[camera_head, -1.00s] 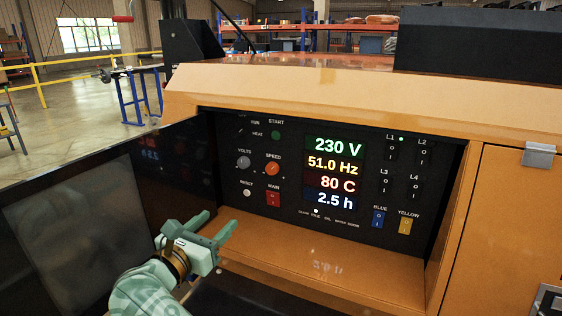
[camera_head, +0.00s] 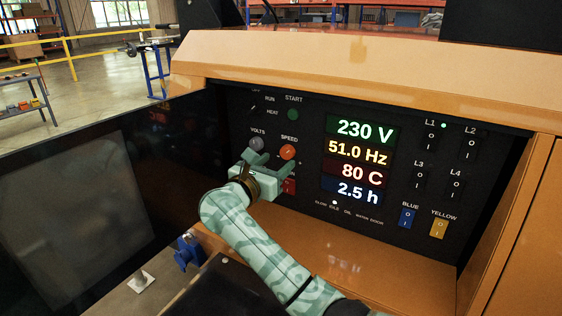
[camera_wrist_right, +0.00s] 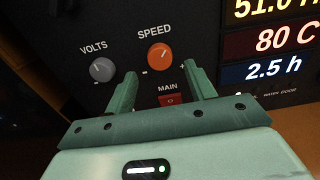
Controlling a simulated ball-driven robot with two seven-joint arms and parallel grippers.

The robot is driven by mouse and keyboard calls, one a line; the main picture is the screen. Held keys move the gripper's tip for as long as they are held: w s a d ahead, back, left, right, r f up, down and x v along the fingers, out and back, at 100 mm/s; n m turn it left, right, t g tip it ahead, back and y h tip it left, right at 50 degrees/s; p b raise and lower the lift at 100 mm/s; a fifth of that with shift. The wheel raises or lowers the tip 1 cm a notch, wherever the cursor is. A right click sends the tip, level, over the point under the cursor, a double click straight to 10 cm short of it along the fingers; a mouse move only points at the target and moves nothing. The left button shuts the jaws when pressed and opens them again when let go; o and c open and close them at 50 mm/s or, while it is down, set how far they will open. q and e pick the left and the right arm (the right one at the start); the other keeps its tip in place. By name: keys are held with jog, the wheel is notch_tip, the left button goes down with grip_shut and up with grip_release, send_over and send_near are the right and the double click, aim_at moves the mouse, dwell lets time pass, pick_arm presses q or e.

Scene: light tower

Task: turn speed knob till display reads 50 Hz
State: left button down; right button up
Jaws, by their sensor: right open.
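The orange speed knob (camera_head: 288,152) is on the dark control panel, right of the grey volts knob (camera_head: 256,144). The display (camera_head: 357,153) reads 51.0 Hz in yellow, under 230 V. My right gripper (camera_head: 268,160) is open and empty, just below and in front of the two knobs. In the right wrist view the speed knob (camera_wrist_right: 160,56) shows above and between the two fingertips (camera_wrist_right: 161,80), not touched by them. The volts knob (camera_wrist_right: 102,69) is just left of the left finger. My left gripper is not in view.
The red main switch (camera_head: 289,186) is under the speed knob, partly hidden by my gripper. The blue switch (camera_head: 407,217) and yellow switch (camera_head: 439,228) are lower right. An orange ledge (camera_head: 380,250) runs below the panel. An open dark door (camera_head: 90,200) stands at left.

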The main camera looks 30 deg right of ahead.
aim_at(285, 155)
jog(key=x, duration=0.2)
jog(key=shift+w+d+f+b, duration=0.1)
jog(key=shift+w+d+b, duration=0.1)
jog(key=shift+d+b, duration=0.15)
jog(key=shift+w+d, duration=0.25)
jog(key=shift+d, duration=0.15)
jog(key=c, duration=1)
